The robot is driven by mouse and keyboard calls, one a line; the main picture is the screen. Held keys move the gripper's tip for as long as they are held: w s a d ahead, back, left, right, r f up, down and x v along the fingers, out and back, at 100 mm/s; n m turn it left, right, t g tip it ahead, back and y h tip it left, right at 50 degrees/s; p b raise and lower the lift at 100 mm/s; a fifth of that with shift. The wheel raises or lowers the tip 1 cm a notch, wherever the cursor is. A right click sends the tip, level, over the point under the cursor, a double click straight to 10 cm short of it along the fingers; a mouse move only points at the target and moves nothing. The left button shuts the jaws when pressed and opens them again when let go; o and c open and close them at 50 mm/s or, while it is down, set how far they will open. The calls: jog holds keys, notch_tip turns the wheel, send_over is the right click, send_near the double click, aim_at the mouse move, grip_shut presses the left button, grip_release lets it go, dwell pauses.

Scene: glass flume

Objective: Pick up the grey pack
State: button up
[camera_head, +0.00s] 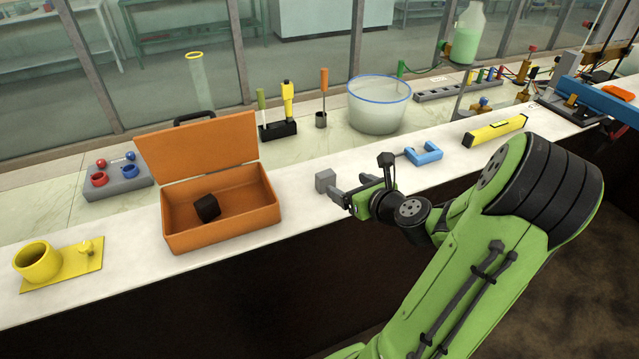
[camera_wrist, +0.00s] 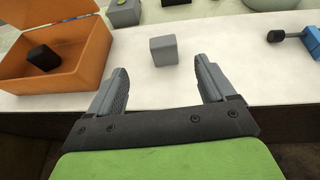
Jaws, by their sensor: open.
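The grey pack (camera_head: 325,181) is a small grey block on the white bench top, just right of the orange case. It also shows in the wrist view (camera_wrist: 163,50), ahead of my fingers and roughly centred between them. My gripper (camera_head: 347,193) is open and empty, close to the pack on its right in the head view. In the wrist view both fingers of my gripper (camera_wrist: 160,80) are apart, with bare bench between them. The pack is beyond the fingertips and does not appear to be touched.
The open orange case (camera_head: 215,238) holds a black block (camera_head: 207,207). A blue clamp-shaped piece (camera_head: 424,154) and a yellow level (camera_head: 496,130) lie to the right. A clear blue-rimmed tub (camera_head: 379,110) stands behind. A yellow mug (camera_head: 38,265) is far left.

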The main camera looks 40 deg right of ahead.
aim_at(327, 175)
jog(key=x, duration=0.6)
jog(key=shift+s+d+f+b, duration=0.1)
jog(key=shift+s+b, duration=0.05)
jog(key=shift+b, duration=0.15)
jog(key=b+x, duration=0.1)
jog(key=x, duration=0.4)
jog(key=shift+w+d+f, duration=0.15)
jog(key=shift+w+f, duration=0.15)
jog(key=shift+s+r, duration=0.1)
jog(key=shift+c, duration=0.8)
jog(key=c, duration=1)
